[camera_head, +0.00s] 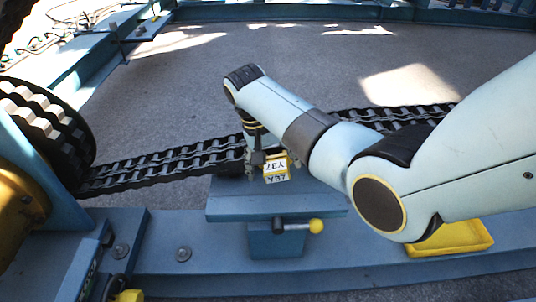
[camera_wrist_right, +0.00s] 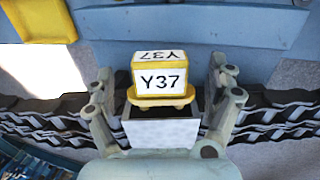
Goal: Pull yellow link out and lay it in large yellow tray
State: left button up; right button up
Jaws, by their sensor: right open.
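The yellow link (camera_head: 277,169) is a small yellow block with white labels reading Y37. It sits at the black cable chain, above the blue bracket. In the right wrist view the link (camera_wrist_right: 163,78) stands between the two fingers of my right gripper (camera_wrist_right: 160,98), with visible gaps on both sides. My right gripper (camera_head: 268,160) is open around the link and comes down from above. A pale box-like part (camera_wrist_right: 161,132) shows just below the link. The large yellow tray (camera_head: 462,238) lies at the right, partly hidden by my right arm. My left gripper is not in view.
The black cable chain (camera_head: 165,168) runs from the dark reel (camera_head: 45,130) at left, behind my right arm. The grey floor (camera_head: 240,50) behind is open.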

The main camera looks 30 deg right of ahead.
aim_at(275, 170)
jog(key=x, duration=0.2)
jog(key=shift+s+f+b, duration=0.1)
jog(key=shift+f+b, duration=0.2)
jog(key=shift+b, duration=0.05)
jog(key=shift+d+f, duration=0.15)
jog(key=shift+f, duration=0.15)
jog(key=shift+c, duration=1.2)
jog(key=c, duration=1.4)
jog(key=s+a+p, duration=0.1)
jog(key=s+p, duration=0.1)
jog(key=shift+s+a+p, duration=0.3)
jog(key=shift+s+a, duration=0.05)
pick_arm(q)
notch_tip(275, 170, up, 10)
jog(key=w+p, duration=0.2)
jog(key=p, duration=0.6)
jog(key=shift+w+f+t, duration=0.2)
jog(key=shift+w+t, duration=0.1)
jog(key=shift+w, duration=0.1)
pick_arm(e)
jog(key=shift+s+a+f, duration=0.1)
jog(key=shift+s+a, duration=0.95)
jog(key=shift+s, duration=0.7)
jog(key=shift+s+a+f, duration=0.1)
jog(key=shift+s+a, duration=1)
jog(key=shift+s, duration=0.6)
jog(key=shift+s+a+f, duration=0.1)
jog(key=shift+s+a, duration=0.95)
jog(key=shift+s, duration=0.7)
